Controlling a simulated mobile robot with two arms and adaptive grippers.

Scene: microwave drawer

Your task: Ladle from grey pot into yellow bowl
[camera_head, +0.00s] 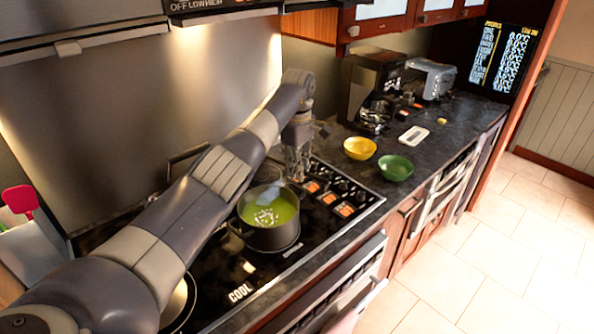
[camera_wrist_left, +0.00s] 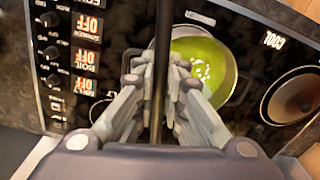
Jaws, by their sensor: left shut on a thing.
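The grey pot (camera_head: 272,240), holding green soup with pale bits on top, stands on the stove; it also shows in the left wrist view (camera_wrist_left: 234,78). My left gripper (camera_head: 297,172) is just behind the pot in the head view, pointing down. In the left wrist view my left gripper (camera_wrist_left: 158,88) is shut on a dark, thin rod, the ladle's handle (camera_wrist_left: 163,40). The ladle's bowl cannot be made out. The yellow bowl (camera_head: 360,149) stands on the counter right of the stove and looks empty.
A green bowl (camera_head: 396,168) stands beside the yellow one. A coffee maker (camera_head: 374,92), a toaster (camera_head: 431,78) and a white flat item (camera_head: 413,136) are farther back on the counter. A pan (camera_head: 178,302) is at the stove's near left. Cabinets hang above.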

